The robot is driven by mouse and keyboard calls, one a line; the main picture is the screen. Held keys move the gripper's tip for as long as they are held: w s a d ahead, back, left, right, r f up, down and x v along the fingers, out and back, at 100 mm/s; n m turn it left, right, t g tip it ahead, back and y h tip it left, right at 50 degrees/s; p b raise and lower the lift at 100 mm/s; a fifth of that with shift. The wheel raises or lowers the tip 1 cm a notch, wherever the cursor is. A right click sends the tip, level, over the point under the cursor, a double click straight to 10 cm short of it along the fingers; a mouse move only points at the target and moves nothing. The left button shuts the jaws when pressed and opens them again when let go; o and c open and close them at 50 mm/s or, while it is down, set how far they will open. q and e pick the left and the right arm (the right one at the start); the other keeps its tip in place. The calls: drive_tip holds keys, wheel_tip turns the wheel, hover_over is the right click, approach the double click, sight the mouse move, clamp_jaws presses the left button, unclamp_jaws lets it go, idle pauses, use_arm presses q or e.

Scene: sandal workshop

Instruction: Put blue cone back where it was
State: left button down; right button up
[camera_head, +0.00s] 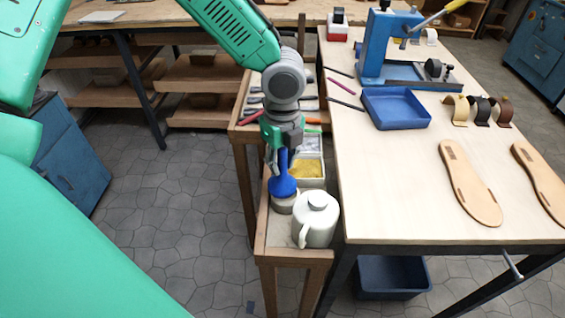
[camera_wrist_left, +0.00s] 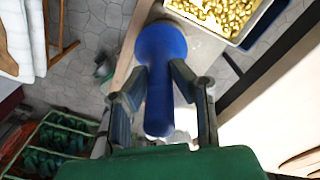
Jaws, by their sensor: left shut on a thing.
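The blue cone (camera_head: 284,187) has a wide rounded lower end and a narrow upper stem. My left gripper (camera_head: 281,150) is shut on the stem, and the cone stands wide end down. In the left wrist view the blue cone (camera_wrist_left: 160,85) lies between the two fingers of the left gripper (camera_wrist_left: 163,92). A small grey-beige round holder (camera_head: 284,205) shows directly below the cone on the narrow wooden side shelf (camera_head: 270,238). I cannot tell whether the cone rests in it or hovers just above. My right gripper is out of view.
A white lidded jug (camera_head: 316,220) stands close to the right of the holder. A tray of yellow pieces (camera_head: 309,169) is just behind. The workbench (camera_head: 395,190) is to the right, with a blue tray (camera_head: 396,107), sandal soles (camera_head: 468,184) and a blue press (camera_head: 385,50).

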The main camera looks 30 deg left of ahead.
sight(287, 175)
use_arm(q)
drive_tip(key=shift+w+f, duration=0.1)
drive_tip(key=shift+d, duration=0.85)
drive_tip(key=shift+f, duration=0.2)
drive_tip(key=shift+a+f, duration=0.25)
drive_tip(key=c, duration=1.4)
unclamp_jaws()
drive_tip(key=shift+a, duration=0.35)
drive_tip(key=shift+o, duration=0.2)
drive_tip(key=shift+a+f, duration=0.1)
drive_tip(key=shift+d+r, duration=0.25)
drive_tip(key=shift+d, duration=0.15)
drive_tip(key=r, duration=0.8)
drive_tip(key=r+p, duration=0.1)
drive_tip(key=r, duration=0.2)
drive_tip(key=shift+w+a+r, duration=0.1)
drive_tip(key=shift+a+r, duration=0.2)
drive_tip(key=shift+r, duration=0.1)
drive_tip(key=shift+d+r, duration=0.2)
drive_tip(key=shift+r, duration=0.35)
drive_tip(key=shift+d, duration=0.2)
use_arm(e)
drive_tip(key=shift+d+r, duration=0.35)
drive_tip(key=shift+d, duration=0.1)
use_arm(q)
drive_tip(key=shift+a, duration=0.25)
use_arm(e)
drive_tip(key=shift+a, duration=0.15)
